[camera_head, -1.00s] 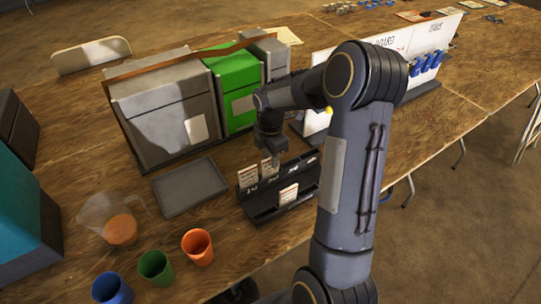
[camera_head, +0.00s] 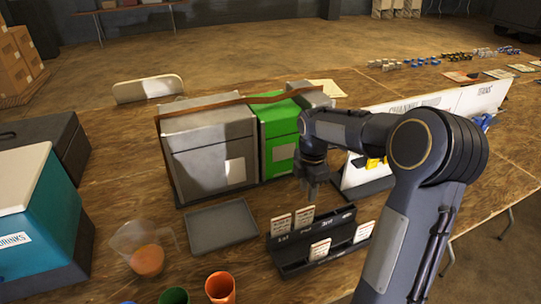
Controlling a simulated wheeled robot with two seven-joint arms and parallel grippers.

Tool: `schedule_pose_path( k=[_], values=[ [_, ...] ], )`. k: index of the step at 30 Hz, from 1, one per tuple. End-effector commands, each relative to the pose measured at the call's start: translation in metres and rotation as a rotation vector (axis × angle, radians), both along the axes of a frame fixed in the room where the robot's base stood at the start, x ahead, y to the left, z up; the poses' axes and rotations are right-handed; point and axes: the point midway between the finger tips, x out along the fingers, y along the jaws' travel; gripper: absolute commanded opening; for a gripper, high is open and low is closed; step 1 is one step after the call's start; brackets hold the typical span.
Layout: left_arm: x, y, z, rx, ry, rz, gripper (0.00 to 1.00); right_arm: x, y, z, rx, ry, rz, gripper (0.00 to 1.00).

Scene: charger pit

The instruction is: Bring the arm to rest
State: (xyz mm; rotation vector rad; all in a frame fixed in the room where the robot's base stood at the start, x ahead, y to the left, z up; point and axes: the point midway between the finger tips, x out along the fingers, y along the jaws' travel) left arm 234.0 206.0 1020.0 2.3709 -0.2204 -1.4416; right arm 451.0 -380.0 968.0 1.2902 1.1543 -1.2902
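My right arm comes in from the lower right, and its gripper (camera_head: 312,190) hangs pointing down above the back of the black card rack (camera_head: 290,257). The fingertips are small and dark, and I cannot tell whether they are apart. No card shows clearly between them. White cards stand in the rack: two at the back left (camera_head: 281,225) (camera_head: 304,217), one at the front (camera_head: 320,249) and one at the right (camera_head: 363,231). My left gripper is not in view.
A grey bin (camera_head: 205,150) and a green bin (camera_head: 277,135) stand behind the gripper. A grey tray (camera_head: 220,226) lies left of the rack. A jug (camera_head: 146,250), an orange cup (camera_head: 220,288) and a teal drinks box (camera_head: 40,225) are at left. A white board (camera_head: 480,99) stands at right.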

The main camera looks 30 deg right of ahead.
Motion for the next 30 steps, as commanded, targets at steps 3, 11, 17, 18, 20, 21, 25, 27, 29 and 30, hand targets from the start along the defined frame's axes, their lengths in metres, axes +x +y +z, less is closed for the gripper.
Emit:
schedule_pose_path(
  k=[3,11,17,18,20,21,25,27,29,30],
  values=[
    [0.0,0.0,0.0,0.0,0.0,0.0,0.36,0.0,0.0,0.0,0.0,0.0,0.0,0.32],
    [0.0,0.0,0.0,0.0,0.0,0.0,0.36,-0.03,0.026,0.032,0.051,-0.078,-0.222,0.32],
    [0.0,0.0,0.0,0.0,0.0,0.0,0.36,-0.104,0.085,0.069,0.231,-0.186,-0.728,0.32],
    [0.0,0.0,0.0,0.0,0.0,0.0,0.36,-0.12,0.097,0.072,0.279,-0.197,-0.832,0.32],
    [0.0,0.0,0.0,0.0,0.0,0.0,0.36,-0.142,0.114,0.074,0.352,-0.204,-0.985,0.32],
    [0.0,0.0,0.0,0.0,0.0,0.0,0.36,-0.156,0.125,0.073,0.399,-0.202,-1.08,0.32],
    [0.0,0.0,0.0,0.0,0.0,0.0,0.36,-0.192,0.153,0.065,0.537,-0.175,-1.336,0.32],
    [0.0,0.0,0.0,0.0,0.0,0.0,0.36,-0.204,0.163,0.06,0.591,-0.155,-1.432,0.32],
    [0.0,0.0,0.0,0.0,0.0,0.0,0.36,-0.211,0.169,0.056,0.624,-0.138,-1.491,0.32],
    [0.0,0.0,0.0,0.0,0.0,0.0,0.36,-0.214,0.171,0.054,0.64,-0.131,-1.519,0.32]
  ],
)
